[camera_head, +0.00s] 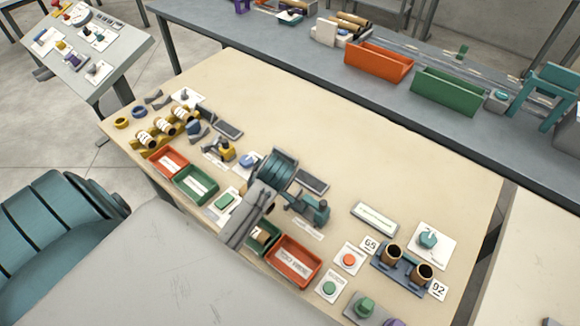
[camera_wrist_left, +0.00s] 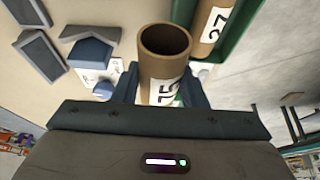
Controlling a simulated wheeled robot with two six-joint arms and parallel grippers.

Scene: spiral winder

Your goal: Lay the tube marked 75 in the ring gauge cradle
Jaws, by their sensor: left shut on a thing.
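My left gripper (camera_wrist_left: 160,88) is shut on a brown hollow tube (camera_wrist_left: 165,50) marked 75, its open end towards the wrist camera. In the head view the gripper (camera_head: 247,217) is over the near side of the table, mostly hidden by its own body. Another tube (camera_wrist_left: 210,25), marked 27, lies beside the held one along a green edge. A brown tube with a white label (camera_head: 262,237) shows in a green tray by the gripper; its number is unreadable there. I cannot tell for sure which fixture is the ring gauge cradle. My right gripper is not in view.
A yellow rack (camera_head: 147,141) with several labelled tubes stands at the left. A blue stand (camera_head: 407,279) holds two upright tubes at the right, by cards 65 and 92. Red trays (camera_head: 293,262) and green trays (camera_head: 196,184) line the near edge.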

